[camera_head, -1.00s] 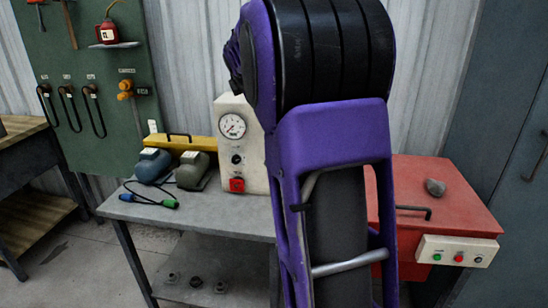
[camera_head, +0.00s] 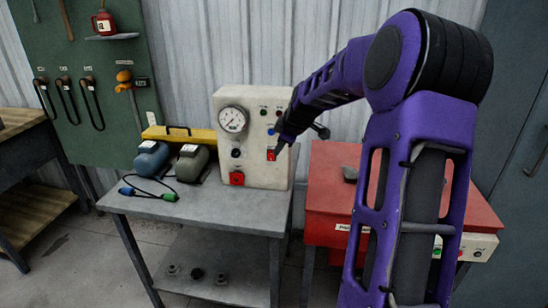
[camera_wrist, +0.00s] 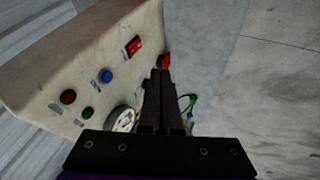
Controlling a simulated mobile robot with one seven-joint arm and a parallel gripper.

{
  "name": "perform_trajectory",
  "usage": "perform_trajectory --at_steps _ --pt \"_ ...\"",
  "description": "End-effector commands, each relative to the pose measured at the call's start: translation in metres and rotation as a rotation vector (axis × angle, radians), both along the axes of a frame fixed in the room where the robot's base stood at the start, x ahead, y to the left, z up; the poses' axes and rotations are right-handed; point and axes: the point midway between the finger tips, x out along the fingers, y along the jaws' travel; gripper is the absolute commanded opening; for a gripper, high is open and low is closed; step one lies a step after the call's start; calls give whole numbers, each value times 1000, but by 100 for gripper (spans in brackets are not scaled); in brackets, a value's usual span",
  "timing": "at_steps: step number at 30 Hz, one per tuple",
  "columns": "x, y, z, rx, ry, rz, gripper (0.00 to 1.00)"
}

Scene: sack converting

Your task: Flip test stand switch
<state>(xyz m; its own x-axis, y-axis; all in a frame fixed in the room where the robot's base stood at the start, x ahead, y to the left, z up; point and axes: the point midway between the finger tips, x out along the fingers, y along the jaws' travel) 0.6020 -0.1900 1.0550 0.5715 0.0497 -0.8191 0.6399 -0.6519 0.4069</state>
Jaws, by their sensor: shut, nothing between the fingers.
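The test stand (camera_head: 262,174) is a cream box with a gauge (camera_head: 232,120), upright on the grey table. A red rocker-like switch (camera_head: 271,155) is on the right of its front, and it also shows in the wrist view (camera_wrist: 133,46). A second red control (camera_head: 236,178) sits low on the left; in the wrist view (camera_wrist: 165,61) it shows just beyond my fingertips. My gripper (camera_head: 280,147) is shut and empty in front of the panel's right side, close to the right switch. In the wrist view my fingers (camera_wrist: 161,74) appear beside that switch; contact cannot be told.
Blue and grey-green motor-like units (camera_head: 152,159) and a cable (camera_head: 148,190) lie left of the stand. A yellow case (camera_head: 180,134) is behind them. A red cabinet (camera_head: 325,198) stands to the right, partly behind my arm.

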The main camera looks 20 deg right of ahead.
Motion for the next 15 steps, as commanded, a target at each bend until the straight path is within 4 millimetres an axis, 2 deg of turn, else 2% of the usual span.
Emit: perform_trajectory --at_steps 8,11,15 --pt "2 0 -3 -1 1 2 0" --pt "8 2 -12 1 3 3 0" --pt "22 3 -33 0 4 5 0"
